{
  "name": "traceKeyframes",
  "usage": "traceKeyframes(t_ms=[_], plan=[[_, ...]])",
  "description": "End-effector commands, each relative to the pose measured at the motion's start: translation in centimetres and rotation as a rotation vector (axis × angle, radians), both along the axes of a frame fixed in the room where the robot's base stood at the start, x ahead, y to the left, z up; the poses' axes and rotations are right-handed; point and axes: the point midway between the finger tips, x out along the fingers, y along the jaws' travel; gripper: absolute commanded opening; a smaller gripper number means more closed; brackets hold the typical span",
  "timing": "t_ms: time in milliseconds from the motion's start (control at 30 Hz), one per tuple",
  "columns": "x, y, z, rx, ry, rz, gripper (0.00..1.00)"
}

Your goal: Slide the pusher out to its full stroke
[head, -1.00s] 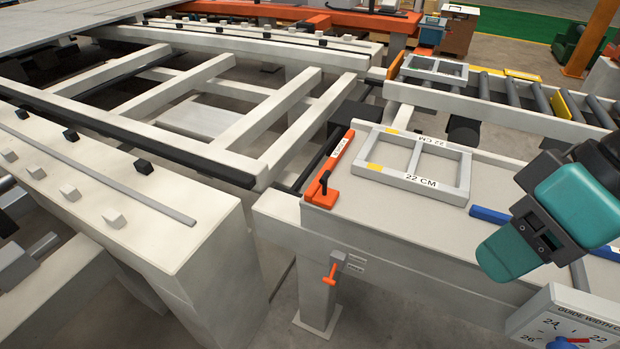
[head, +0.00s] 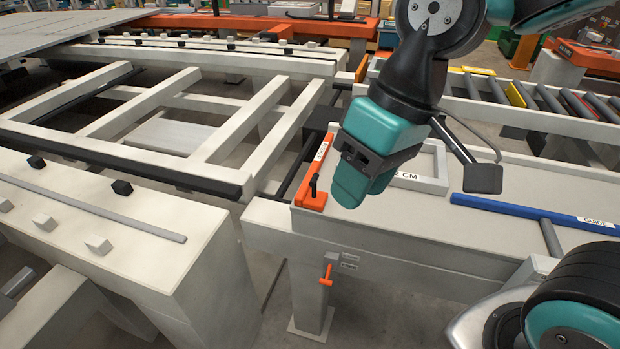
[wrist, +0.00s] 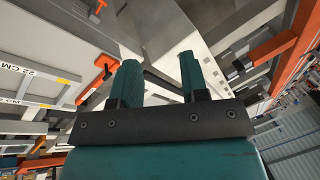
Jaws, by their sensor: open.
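The orange pusher (head: 313,178) is a bar with a small black handle. It lies along the left end of the grey table in the head view. It also shows in the wrist view (wrist: 97,82), left of my fingers. My gripper (head: 362,185) is open and empty, hanging just right of the pusher and apart from it as far as I can tell. The two teal fingers also show in the wrist view (wrist: 160,78). A grey frame marked 22 CM (head: 434,172) lies on the table, partly hidden behind my gripper.
A blue guide bar (head: 530,210) lies on the table to the right. A small orange lever (head: 326,272) sticks out below the table's front edge. A white slatted frame (head: 160,135) stands to the left, and a roller conveyor (head: 480,100) runs behind.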

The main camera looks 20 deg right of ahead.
Motion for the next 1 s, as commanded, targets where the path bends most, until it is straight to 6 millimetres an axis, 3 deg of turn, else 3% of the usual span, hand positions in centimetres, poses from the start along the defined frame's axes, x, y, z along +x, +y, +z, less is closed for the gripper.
traceKeyframes(t_ms=[200, 300, 433, 600, 767, 1000], plan=[[13.3, -1.0, -0.9, -0.140, 0.107, -0.461, 0.41], [18.7, -1.9, -2.3, -0.197, 0.143, -0.686, 0.41], [23.6, -3.0, -4.3, -0.246, 0.171, -0.917, 0.41], [26.3, -3.8, -6.0, -0.274, 0.187, -1.067, 0.41], [26.6, -4.0, -7.6, -0.277, 0.190, -1.087, 0.41], [26.5, -4.0, -12.7, -0.278, 0.191, -1.084, 0.41]])
